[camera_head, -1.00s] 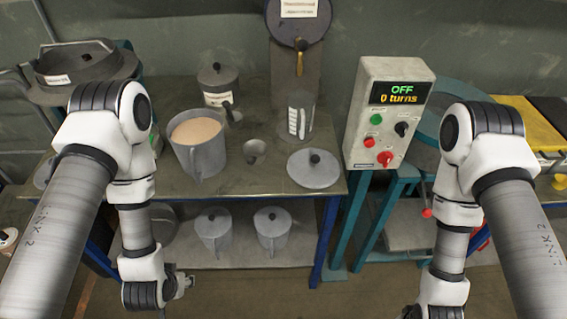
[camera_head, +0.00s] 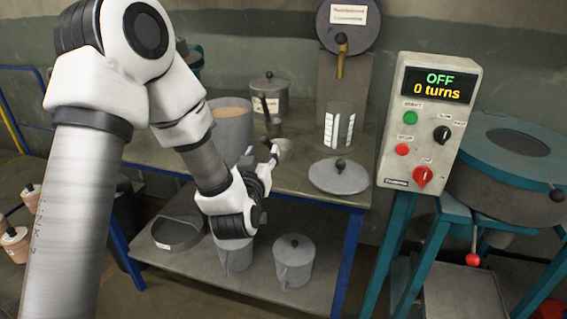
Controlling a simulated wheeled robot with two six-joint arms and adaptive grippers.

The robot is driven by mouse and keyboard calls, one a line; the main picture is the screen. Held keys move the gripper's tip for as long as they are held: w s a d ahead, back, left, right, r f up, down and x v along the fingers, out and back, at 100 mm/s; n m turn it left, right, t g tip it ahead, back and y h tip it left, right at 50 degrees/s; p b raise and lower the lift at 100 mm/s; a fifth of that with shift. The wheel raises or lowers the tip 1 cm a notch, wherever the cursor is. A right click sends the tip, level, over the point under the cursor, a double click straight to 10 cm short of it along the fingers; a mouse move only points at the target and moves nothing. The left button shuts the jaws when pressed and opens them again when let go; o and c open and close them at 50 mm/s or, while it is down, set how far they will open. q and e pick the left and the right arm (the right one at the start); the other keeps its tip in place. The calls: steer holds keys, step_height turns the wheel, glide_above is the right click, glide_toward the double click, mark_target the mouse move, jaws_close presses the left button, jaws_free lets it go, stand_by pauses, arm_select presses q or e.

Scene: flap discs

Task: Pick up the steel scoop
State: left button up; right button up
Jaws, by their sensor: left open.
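The steel scoop (camera_head: 285,147) shows as a small grey metal cup on the workbench, between the large grey jug and the round lid. A dark handle-like bar (camera_head: 265,106) stands just behind it; I cannot tell whether it belongs to the scoop. My left gripper (camera_head: 272,153) is open, with its fingers close to the near left side of the scoop. The wrist and fingers hide part of the scoop's surroundings, and I cannot tell whether they touch it. My right gripper is out of view.
A large jug (camera_head: 232,122) of beige material stands left, partly behind my arm. A lidded pot (camera_head: 270,92), a striped measuring cup (camera_head: 338,126) and a round lid (camera_head: 338,177) share the bench (camera_head: 310,194). A control box (camera_head: 425,120) reading OFF stands right. Jugs (camera_head: 292,262) sit below.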

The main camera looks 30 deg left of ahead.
mark_target(267, 146)
arm_select(q)
steer(key=x, duration=0.6)
steer(key=shift+s+d, duration=0.15)
steer(key=shift+d, duration=0.05)
steer(key=shift+c, duration=0.4)
jaws_close()
steer(key=shift+r+p, duration=0.15)
steer(key=shift+p, duration=0.2)
